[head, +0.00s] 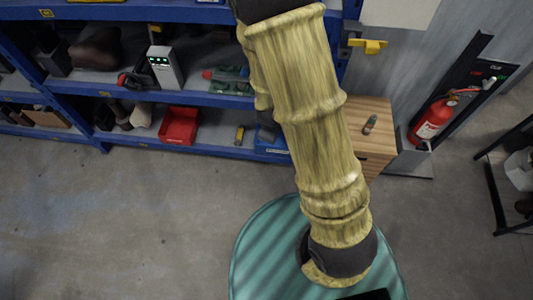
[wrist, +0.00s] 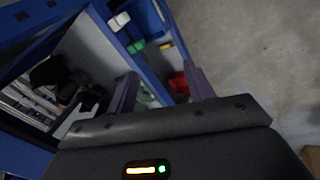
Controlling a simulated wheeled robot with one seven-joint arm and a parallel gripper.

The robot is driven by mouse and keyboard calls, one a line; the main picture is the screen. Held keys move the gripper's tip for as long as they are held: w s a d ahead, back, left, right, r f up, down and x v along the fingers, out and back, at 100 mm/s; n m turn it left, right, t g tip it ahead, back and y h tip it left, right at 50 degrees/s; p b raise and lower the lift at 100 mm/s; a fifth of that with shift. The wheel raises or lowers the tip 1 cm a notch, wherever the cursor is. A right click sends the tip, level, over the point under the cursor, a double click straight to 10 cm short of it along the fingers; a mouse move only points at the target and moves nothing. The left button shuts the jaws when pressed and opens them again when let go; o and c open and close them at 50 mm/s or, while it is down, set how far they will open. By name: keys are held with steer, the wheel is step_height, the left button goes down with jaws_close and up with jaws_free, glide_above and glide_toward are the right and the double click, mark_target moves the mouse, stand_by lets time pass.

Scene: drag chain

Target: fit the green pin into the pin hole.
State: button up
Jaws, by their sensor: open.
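I cannot make out the green pin or the pin hole for certain. In the head view, a green item with a red part (head: 228,78) lies on the upper blue shelf, left of my arm. A small greenish item (head: 370,124) stands on a wooden cabinet right of my arm. The wrist view shows a small green item (wrist: 136,47) on a shelf. My gripper (wrist: 160,84) is open in the wrist view, with nothing seen between its two fingers. It points at the shelves, and its distance from them is unclear. My gripper does not show in the head view.
A blue shelf rack (head: 100,88) runs along the back, holding a grey box with a green display (head: 164,67) and a red bin (head: 178,126). The wooden cabinet (head: 372,145) and a fire extinguisher (head: 433,121) stand right. The grey floor at left is clear.

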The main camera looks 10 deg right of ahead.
steer(key=w+f+n+t+h+b, duration=0.1)
steer(key=f+n+t+b, duration=0.3)
steer(key=f+n, duration=0.6)
steer(key=w+a+f+n+t+h+b, duration=0.1)
steer(key=w+f+n+t+b, duration=0.3)
steer(key=f+n+b, duration=0.4)
step_height(320, 180, down, 2)
steer(key=n+h, duration=0.1)
steer(key=n, duration=0.2)
steer(key=shift+w, duration=0.2)
steer(key=x, duration=1.7)
steer(key=shift+w+b, duration=0.25)
steer(key=shift+b, duration=0.05)
steer(key=shift+c, duration=0.2)
jaws_close()
